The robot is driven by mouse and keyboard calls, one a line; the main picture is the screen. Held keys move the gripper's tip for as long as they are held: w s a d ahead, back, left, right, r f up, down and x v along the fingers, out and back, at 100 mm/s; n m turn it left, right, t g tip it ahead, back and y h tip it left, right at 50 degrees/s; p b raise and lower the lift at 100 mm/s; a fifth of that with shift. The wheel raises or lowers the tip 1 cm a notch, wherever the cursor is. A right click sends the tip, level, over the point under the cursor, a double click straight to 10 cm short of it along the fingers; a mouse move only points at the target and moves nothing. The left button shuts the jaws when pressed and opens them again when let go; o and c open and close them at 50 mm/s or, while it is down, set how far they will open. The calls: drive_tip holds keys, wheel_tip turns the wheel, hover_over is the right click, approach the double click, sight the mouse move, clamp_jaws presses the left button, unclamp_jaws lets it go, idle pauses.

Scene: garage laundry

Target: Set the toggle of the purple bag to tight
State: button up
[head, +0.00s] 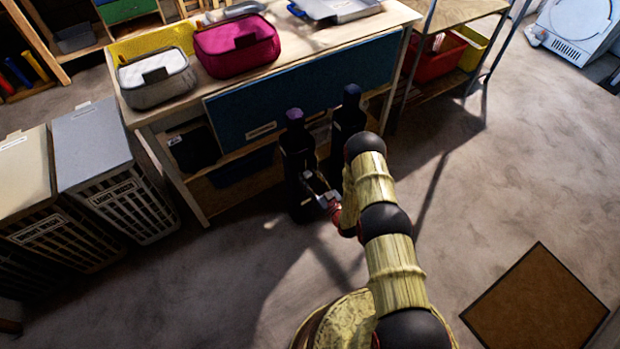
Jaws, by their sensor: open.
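A tall, dark bag with a purple top (295,118) stands upright on the floor against the front of the workbench. Its lower part is in shadow, and I cannot make out the toggle or its setting. My gripper (311,186) is low in front of this bag's right side, open, with nothing seen between its fingers. I cannot tell whether it touches the bag. A similar dark bag with a blue top (351,100) stands just to the right, its lower part partly hidden by my arm.
The workbench (300,40) bears a magenta pouch (237,48), a grey pouch (156,82) and a yellow bin (150,42). Lidded hampers (110,165) stand at the left. A brown mat (537,305) lies at the lower right. The floor at the right is mostly clear.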

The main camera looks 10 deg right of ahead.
drive_tip(key=c, duration=1.1)
clamp_jaws()
